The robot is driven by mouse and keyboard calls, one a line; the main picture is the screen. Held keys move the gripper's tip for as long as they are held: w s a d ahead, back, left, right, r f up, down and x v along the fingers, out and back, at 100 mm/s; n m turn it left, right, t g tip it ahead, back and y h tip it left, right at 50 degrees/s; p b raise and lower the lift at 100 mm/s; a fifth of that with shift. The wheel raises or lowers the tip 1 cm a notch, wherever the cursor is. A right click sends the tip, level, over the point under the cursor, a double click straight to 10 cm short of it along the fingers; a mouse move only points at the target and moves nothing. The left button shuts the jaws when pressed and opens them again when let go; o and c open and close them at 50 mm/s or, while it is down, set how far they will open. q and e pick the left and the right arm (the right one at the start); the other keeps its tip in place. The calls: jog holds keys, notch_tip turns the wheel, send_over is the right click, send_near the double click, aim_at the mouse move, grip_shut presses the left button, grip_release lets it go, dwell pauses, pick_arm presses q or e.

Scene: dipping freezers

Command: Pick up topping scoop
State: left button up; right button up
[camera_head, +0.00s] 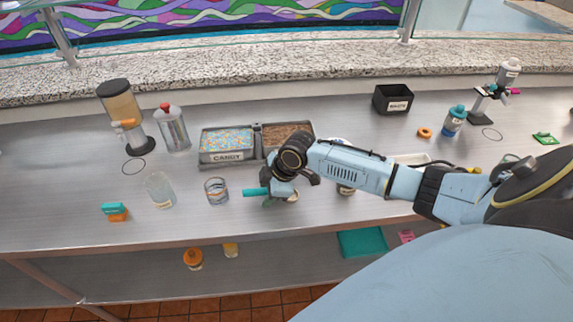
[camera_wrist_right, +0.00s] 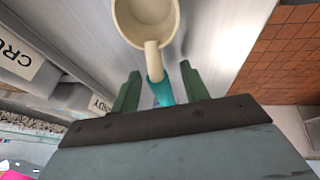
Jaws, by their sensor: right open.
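The topping scoop has a cream cup and a teal handle. In the head view its handle (camera_head: 253,192) sticks out to the left of my right gripper (camera_head: 270,196), and a bit of the cream cup shows on the other side. In the right wrist view the scoop's cup (camera_wrist_right: 147,22) is at the top, and the teal handle runs down between the two green fingers of my right gripper (camera_wrist_right: 160,85). The fingers are open, one on each side of the handle, with visible gaps. My left gripper is not in view.
A candy tray (camera_head: 228,157) and a brown-topping bin (camera_head: 287,133) stand behind the gripper. A glass (camera_head: 217,190) stands left of the handle, with another glass (camera_head: 160,190) farther left. The counter's front edge is close by.

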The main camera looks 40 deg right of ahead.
grip_shut()
jog(key=shift+r, duration=0.1)
notch_tip(320, 180, up, 10)
jog(key=shift+f, duration=0.1)
dwell(0.5)
